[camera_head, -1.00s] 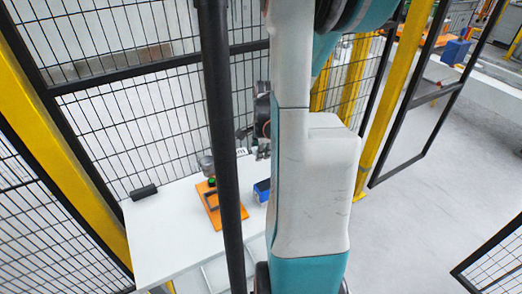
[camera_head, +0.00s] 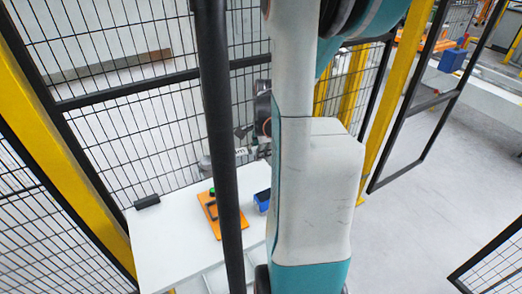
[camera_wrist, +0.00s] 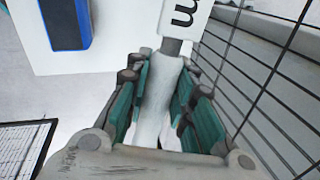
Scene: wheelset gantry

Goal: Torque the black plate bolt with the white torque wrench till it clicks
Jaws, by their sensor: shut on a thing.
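My gripper (camera_wrist: 155,105) is shut on the white torque wrench (camera_wrist: 183,18), around its pale grip, in the wrist view. A dark letter shows on the wrench's white body beyond a grey neck. In the head view the wrench (camera_head: 241,153) shows in part beside the black post, and my arm hides most of my gripper. Its far end appears above the orange fixture (camera_head: 204,198) on the table, apart from it. The bolt is too small to make out.
Mesh fence (camera_head: 130,130) stands close behind and left. A black post (camera_head: 222,150) crosses the view. Open floor lies right.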

